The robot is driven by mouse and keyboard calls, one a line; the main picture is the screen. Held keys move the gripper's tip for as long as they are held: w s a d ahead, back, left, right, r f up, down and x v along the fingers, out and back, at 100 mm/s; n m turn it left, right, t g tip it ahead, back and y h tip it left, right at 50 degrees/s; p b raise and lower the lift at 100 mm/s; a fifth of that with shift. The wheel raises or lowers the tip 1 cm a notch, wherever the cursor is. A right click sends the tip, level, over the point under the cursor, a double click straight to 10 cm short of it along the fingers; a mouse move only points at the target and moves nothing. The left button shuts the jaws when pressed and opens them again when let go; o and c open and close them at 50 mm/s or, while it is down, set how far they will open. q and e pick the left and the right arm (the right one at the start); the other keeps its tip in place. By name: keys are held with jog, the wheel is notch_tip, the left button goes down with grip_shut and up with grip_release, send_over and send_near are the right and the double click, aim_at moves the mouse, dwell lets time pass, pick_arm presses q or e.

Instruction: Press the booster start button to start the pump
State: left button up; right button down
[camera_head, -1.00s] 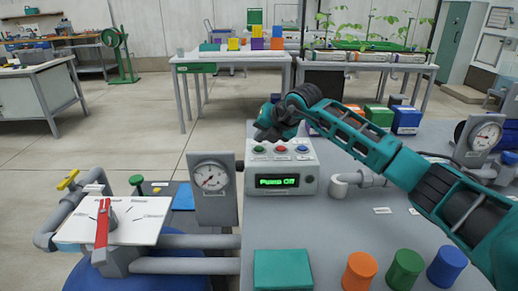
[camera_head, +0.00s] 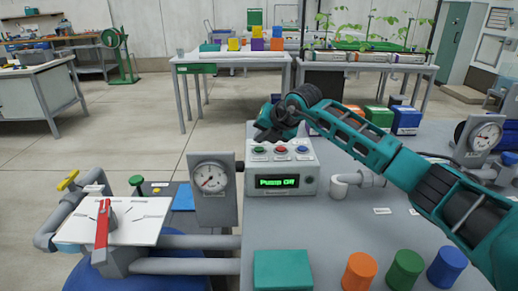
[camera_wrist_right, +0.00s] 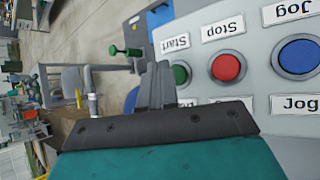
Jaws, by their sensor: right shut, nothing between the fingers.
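The control box (camera_head: 281,183) stands on the grey bench, and its green display (camera_head: 277,182) reads "Pump Off". Its sloped top carries a green button (camera_head: 259,150), a red button (camera_head: 281,150) and a blue button (camera_head: 302,149). In the right wrist view the green button (camera_wrist_right: 181,75) is beside the label "Start", the red (camera_wrist_right: 226,67) beside "Stop" and the blue (camera_wrist_right: 297,56) beside "Jog". My right gripper (camera_head: 265,134) is shut and empty above the green button. Its fingertips (camera_wrist_right: 157,70) appear right next to that button; I cannot tell whether they touch. My left gripper is out of view.
A pressure gauge (camera_head: 211,178) stands just left of the box. A white panel with a red lever (camera_head: 102,224) is further left. A teal block (camera_head: 283,270) and orange (camera_head: 359,272), green (camera_head: 405,270) and blue (camera_head: 446,266) cylinders stand at the front. Bench space before the box is clear.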

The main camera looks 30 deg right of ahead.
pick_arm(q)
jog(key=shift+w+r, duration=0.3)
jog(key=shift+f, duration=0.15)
pick_arm(e)
jog(key=shift+f, duration=0.2)
jog(key=shift+f+b, duration=0.25)
jog(key=shift+b, duration=0.1)
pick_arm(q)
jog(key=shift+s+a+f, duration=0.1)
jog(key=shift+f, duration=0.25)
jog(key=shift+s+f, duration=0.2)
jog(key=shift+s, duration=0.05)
